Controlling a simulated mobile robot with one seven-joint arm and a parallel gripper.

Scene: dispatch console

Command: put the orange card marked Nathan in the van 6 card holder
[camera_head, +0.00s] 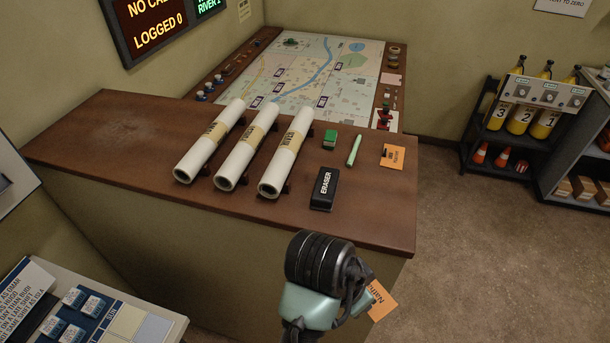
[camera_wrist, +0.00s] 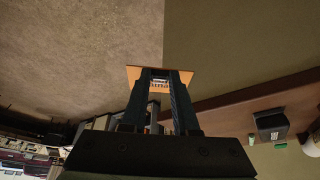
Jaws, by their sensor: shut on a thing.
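The orange card marked Nathan (camera_head: 381,301) is at the end of my arm, off the front right corner of the brown counter and apart from it. My gripper (camera_wrist: 160,78) is shut on the card in the wrist view, with the card's orange edge (camera_wrist: 187,76) showing around the fingertips. In the head view my wrist hides most of the gripper. I cannot make out a card holder marked van 6 in either view. A second orange card (camera_head: 394,158) lies on the counter's right end; its writing is too small to read.
The counter (camera_head: 110,140) holds three paper rolls (camera_head: 233,150), a black eraser (camera_head: 324,188), a green block (camera_head: 330,139) and a green marker (camera_head: 354,150). Behind it is a map table (camera_head: 350,55). Shelves (camera_head: 490,140) stand at the right. The floor (camera_head: 480,240) between is clear.

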